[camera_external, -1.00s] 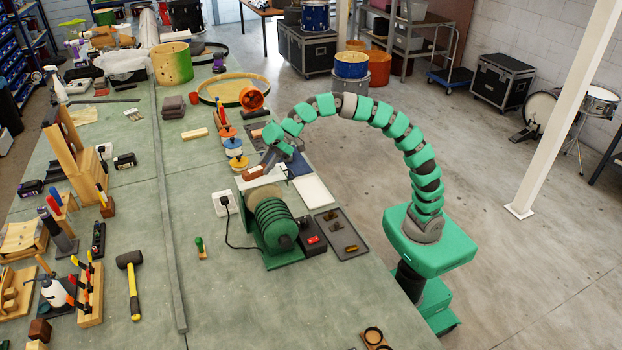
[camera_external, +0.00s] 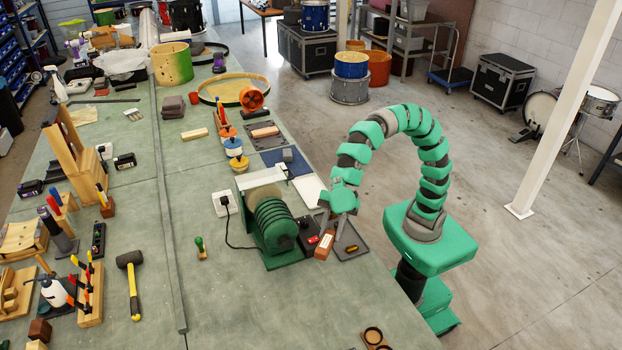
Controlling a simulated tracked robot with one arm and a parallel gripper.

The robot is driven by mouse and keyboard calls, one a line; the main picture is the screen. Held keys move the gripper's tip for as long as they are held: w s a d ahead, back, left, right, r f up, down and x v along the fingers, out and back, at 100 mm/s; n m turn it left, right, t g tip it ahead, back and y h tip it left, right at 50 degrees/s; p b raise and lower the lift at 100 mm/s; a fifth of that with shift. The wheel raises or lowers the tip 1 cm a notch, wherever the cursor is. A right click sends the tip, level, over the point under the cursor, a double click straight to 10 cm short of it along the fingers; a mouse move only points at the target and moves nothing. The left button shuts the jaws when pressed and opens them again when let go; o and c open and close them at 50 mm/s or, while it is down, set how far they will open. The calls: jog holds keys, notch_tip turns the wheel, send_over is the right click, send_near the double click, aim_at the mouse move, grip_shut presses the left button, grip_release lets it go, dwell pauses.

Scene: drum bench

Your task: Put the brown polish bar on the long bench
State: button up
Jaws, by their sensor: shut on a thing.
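The brown polish bar (camera_external: 325,247) is a reddish-brown block, held tilted at the end of my gripper (camera_external: 328,230). My gripper is shut on it and points downward. In the picture the bar overlaps the left edge of the dark tray (camera_external: 361,254), beside the green buffing machine. I cannot tell how high it is above the bench or whether it touches anything. The long bench (camera_external: 228,300) is the grey-green surface under all this, with its front edge near my base.
The green buffing machine (camera_external: 276,228) with its dark switch box (camera_external: 305,234) stands just left of my gripper. A small yellow-brown bar (camera_external: 352,248) lies in the tray; my arm hides part of the tray. A green-handled tool (camera_external: 200,248) lies farther left. Bare bench lies below the machine.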

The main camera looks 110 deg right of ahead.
jog(key=f, duration=2.3)
jog(key=shift+s+a+f, duration=0.1)
jog(key=shift+a+f, duration=0.05)
jog(key=shift+a, duration=0.1)
jog(key=w+a, duration=0.1)
jog(key=w, duration=0.4)
jog(key=w+a+f+b, duration=0.1)
jog(key=w+a, duration=0.1)
jog(key=w, duration=0.3)
jog(key=w+a+b, duration=0.1)
jog(key=w, duration=0.4)
jog(key=shift+w+a+f, duration=0.1)
jog(key=shift+a+f, duration=0.1)
jog(key=shift+f, duration=0.05)
notch_tip(320, 180, down, 4)
jog(key=shift+r+b, duration=0.2)
jog(key=shift+b, duration=0.25)
jog(key=o, duration=0.6)
jog(key=shift+f, duration=0.1)
jog(key=o, duration=0.4)
